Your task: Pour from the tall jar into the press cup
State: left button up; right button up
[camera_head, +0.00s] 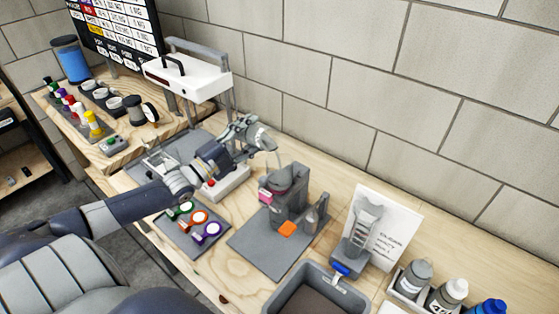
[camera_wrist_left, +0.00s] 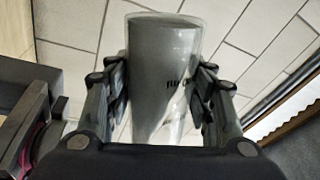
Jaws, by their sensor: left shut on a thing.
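My left gripper (camera_head: 250,135) is shut on a tall grey, see-through jar (camera_wrist_left: 163,60). In the left wrist view the jar stands between the two fingers, with partly hidden dark lettering on its side. A paler patch shows in its lower part. In the head view the gripper is raised over the bench, up and left of the grey press (camera_head: 290,200). A cup-like part with a pink band (camera_head: 275,184), likely the press cup, sits at the press's upper left. The jar is apart from it. My right gripper is not in view.
A white scale-like machine (camera_head: 190,75) stands behind the gripper. A grey bin (camera_head: 320,290), a grey stand (camera_head: 358,235) and several bottles (camera_head: 445,295) are to the right.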

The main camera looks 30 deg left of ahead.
pick_arm(q)
jog(key=shift+d+r+m+p, duration=0.15)
jog(key=shift+r+m+p, duration=0.15)
dwell(0.8)
